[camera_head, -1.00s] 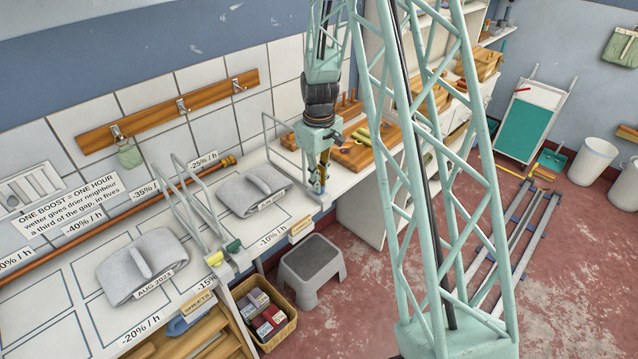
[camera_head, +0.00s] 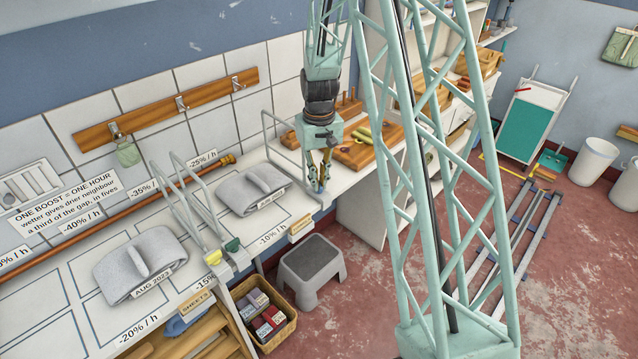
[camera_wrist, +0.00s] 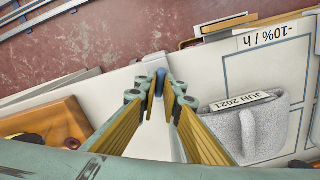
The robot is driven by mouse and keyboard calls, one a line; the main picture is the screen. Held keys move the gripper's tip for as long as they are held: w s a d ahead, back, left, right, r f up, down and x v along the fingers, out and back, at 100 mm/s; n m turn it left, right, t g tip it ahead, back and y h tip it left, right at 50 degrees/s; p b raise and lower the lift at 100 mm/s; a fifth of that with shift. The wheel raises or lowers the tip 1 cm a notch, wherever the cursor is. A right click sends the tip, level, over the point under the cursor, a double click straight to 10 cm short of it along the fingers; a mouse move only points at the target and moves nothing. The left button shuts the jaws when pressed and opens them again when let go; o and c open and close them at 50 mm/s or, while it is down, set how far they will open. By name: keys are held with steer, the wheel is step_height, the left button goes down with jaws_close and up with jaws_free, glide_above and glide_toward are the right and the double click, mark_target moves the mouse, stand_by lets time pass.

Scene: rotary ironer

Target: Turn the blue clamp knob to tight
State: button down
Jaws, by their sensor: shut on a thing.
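The blue clamp knob (camera_wrist: 161,78) shows in the wrist view as a blue piece between my fingertips. My gripper (camera_wrist: 161,93) is shut on it, one finger on each side. In the head view my gripper (camera_head: 322,181) points down at the front edge of the white counter, by the foot of the right-hand wire frame. A little of the blue knob (camera_head: 318,189) shows there between the fingertips. The fingers hide much of it, and I cannot read any mark of how tight it is.
A grey folded cloth labelled JUN 2021 (camera_head: 252,190) lies left of my gripper. A yellow knob (camera_head: 213,258) and a green knob (camera_head: 232,245) sit further left along the edge. A wooden board (camera_head: 362,150) lies behind. A grey stool (camera_head: 312,270) stands below.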

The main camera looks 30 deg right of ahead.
steer(key=shift+m+b, duration=0.4)
steer(key=shift+m, duration=1.7)
steer(key=c, duration=2.8)
jaws_free()
steer(key=shift+r, duration=0.15)
steer(key=shift+r, duration=5.85)
